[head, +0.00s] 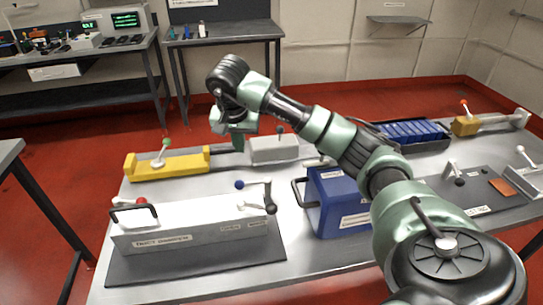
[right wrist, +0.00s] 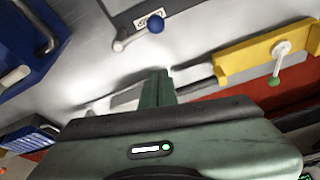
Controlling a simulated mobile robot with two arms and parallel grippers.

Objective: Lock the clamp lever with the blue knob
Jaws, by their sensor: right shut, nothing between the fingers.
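The blue knob (head: 239,185) sits at the end of a thin lever above the right part of a white labelled box (head: 190,232). A grey metal upright (head: 267,189) with a dark knob (head: 271,208) is beside it. The blue knob also shows at the top of the right wrist view (right wrist: 155,24), with a short pale lever piece (right wrist: 130,38) running to its lower left. My right gripper (head: 238,142) is shut and empty, beyond the blue knob and apart from it. Its closed fingers show in the right wrist view (right wrist: 157,88). My left gripper is not in view.
A yellow fixture (head: 180,168) with a green-knobbed lever (head: 165,143) stands behind the white box. A blue box (head: 328,215) with a dark handle stands right of it. Bare tabletop (head: 230,292) lies in front.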

